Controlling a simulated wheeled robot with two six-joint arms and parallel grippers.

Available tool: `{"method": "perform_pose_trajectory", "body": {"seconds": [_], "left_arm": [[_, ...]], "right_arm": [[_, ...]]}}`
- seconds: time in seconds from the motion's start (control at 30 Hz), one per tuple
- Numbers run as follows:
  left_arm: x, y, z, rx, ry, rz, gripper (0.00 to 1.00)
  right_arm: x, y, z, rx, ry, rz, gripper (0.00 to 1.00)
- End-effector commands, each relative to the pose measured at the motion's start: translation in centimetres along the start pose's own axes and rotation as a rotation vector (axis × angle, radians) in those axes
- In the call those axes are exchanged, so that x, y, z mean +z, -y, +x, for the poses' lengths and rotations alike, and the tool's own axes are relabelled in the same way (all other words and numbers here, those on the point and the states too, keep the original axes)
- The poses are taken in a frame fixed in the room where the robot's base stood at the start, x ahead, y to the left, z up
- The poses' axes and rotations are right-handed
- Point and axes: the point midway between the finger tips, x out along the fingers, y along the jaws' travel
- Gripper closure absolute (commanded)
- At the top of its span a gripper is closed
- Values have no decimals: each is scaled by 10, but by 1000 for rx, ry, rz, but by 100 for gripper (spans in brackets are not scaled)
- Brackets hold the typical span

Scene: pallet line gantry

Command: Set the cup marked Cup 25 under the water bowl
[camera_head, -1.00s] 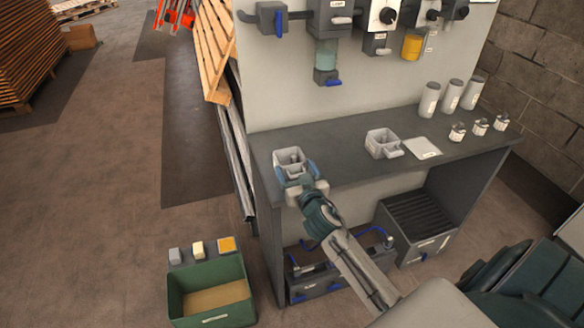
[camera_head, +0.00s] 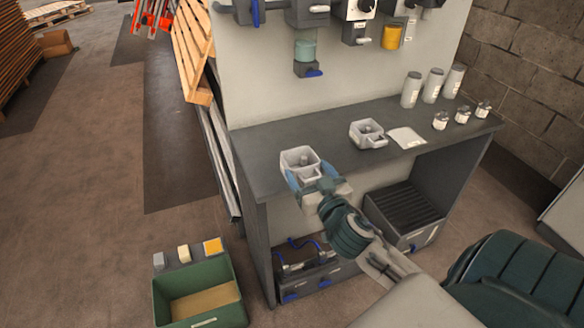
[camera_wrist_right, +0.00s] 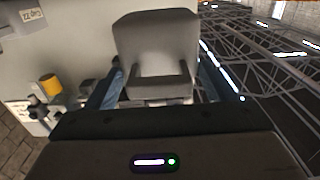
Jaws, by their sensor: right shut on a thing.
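My right gripper (camera_head: 312,180) is shut on a light grey square cup (camera_head: 299,157), with a blue finger on either side. The cup shows over the front left part of the counter, and its underside is hidden. In the right wrist view the grey cup (camera_wrist_right: 158,40) sits between the fingers of the right gripper (camera_wrist_right: 160,85). No mark on it can be read. A teal bowl (camera_head: 305,49) with a blue-handled valve hangs on the wall above the counter; its label cannot be read. I cannot tell whether it is the water bowl. My left gripper is not in view.
A second grey cup (camera_head: 367,134) stands on the dark counter (camera_head: 265,145), beside a white pad (camera_head: 406,138). Several grey cylinders and small jars are at the right. A yellow container (camera_head: 391,37) hangs on the wall. A green bin (camera_head: 198,298) stands on the floor.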

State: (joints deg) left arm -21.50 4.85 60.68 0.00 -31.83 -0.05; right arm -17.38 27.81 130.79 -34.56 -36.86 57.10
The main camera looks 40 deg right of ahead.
Motion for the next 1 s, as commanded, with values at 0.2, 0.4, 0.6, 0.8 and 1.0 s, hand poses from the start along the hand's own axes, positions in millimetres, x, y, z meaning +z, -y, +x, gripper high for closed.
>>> {"method": "perform_pose_trajectory", "body": {"seconds": [0.2, 0.4, 0.6, 0.8, 1.0], "left_arm": [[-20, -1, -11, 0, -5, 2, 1], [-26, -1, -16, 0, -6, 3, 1], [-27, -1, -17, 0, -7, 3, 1], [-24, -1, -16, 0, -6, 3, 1], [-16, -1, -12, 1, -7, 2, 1]], "right_arm": [[-1, -11, -32, -1, 2, -5, 53], [-4, -15, -42, 0, 0, -1, 53], [-3, -14, -44, -1, 0, 2, 53], [17, -1, -48, -25, 4, 7, 53], [46, 34, -58, -104, 3, 11, 53]]}}
